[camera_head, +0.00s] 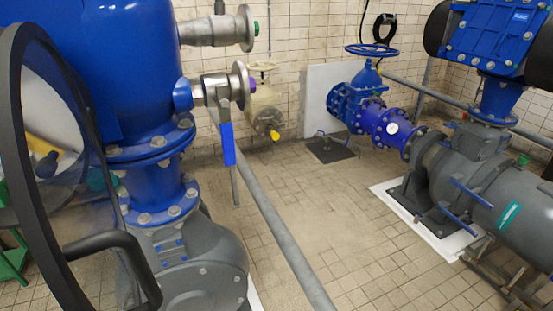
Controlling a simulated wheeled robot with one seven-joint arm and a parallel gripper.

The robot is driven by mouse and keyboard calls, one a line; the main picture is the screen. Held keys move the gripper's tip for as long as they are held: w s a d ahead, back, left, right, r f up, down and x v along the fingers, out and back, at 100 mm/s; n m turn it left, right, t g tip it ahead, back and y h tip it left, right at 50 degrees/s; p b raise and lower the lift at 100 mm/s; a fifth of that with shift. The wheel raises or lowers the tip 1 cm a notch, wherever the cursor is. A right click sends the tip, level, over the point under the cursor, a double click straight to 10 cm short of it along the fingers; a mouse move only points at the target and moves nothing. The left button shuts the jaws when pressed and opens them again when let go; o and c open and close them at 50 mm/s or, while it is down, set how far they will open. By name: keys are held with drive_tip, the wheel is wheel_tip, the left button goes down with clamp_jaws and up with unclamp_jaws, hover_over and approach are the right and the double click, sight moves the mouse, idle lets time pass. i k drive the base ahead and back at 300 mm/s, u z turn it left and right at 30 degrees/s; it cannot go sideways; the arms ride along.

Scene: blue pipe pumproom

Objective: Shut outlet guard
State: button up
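A large round black rim (17,160) with a clear pane stands close at the left edge, seen at a slant. It looks like the outlet guard. A thick black bent handle (118,243) sticks out from its lower right side. The guard stands at an angle to my view; its hinge and the opening it covers are not clear. Through the pane a pale round shape with a yellow patch shows. My gripper is not in view.
A blue and grey pump (150,130) stands just behind the guard. A grey pipe (275,220) slants across the floor. A blue valve (355,105) and grey pump (470,180) stand at right. Tiled floor (345,235) between them is clear.

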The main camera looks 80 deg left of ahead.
sight(33, 222)
drive_tip(key=z, duration=0.05)
drive_tip(key=i, duration=1.05)
drive_tip(key=z, duration=5.9)
